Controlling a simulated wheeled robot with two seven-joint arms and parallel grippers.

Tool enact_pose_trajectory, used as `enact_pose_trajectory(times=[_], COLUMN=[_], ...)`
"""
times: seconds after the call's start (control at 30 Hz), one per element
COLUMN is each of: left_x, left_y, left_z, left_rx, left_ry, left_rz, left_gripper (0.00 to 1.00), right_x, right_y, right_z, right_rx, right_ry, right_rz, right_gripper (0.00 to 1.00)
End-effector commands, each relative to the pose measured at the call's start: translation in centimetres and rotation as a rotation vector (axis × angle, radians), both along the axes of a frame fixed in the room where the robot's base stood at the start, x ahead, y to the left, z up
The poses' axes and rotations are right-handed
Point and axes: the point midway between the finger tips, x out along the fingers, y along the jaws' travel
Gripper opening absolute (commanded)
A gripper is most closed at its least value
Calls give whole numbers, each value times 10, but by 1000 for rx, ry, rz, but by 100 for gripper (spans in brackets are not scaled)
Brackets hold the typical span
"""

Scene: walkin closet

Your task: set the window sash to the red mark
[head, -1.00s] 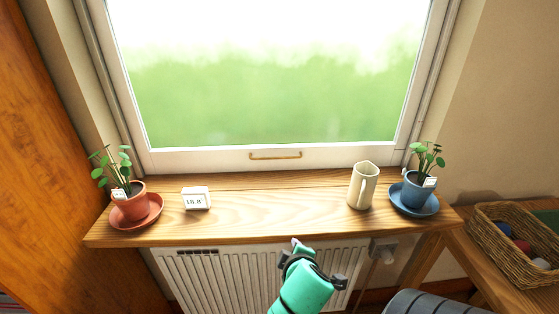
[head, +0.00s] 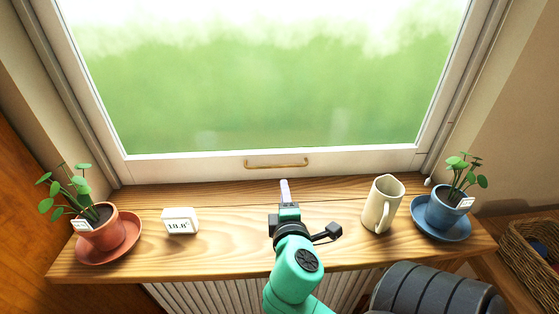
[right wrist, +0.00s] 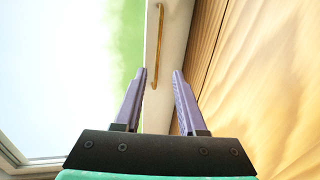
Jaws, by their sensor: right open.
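The white window sash (head: 190,168) is at the back of the head view, its bottom rail close to the wooden sill. A brass bar handle (head: 276,165) is fixed to that rail; it also shows in the right wrist view (right wrist: 155,50). My right gripper (head: 285,186) is over the sill, just in front of and below the handle. In the right wrist view its two purple fingers (right wrist: 156,76) are apart and empty, with the handle ahead of them. My left gripper is out of view.
On the sill (head: 230,245) stand a terracotta plant pot (head: 100,230) and a white digital display (head: 180,221) at left. A cream jug (head: 382,205) and a blue plant pot (head: 447,207) stand at right. A wicker basket (head: 530,255) is at far right.

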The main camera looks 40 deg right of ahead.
Motion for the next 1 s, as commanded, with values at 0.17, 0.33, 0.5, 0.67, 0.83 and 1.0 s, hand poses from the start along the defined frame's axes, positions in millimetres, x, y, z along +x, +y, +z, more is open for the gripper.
enact_pose_trajectory(times=[0.17, 0.33, 0.5, 0.67, 0.83, 1.0], left_x=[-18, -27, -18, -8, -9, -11], left_y=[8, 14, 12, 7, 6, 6], left_z=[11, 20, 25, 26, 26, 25], left_rx=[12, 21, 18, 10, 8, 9], left_ry=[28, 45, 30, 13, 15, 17], left_rz=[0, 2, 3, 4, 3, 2], left_gripper=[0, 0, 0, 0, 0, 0], right_x=[29, 65, 95, 107, 108, 108], right_y=[-22, -50, -73, -82, -83, -83], right_z=[-3, -13, -23, -28, -29, -29], right_rx=[-4, -2, -1, 3, 3, 3], right_ry=[-1, -1, -1, -1, 0, 0], right_rz=[-1, -3, -2, -2, -2, -2], right_gripper=[40, 40, 40, 40, 40, 2])
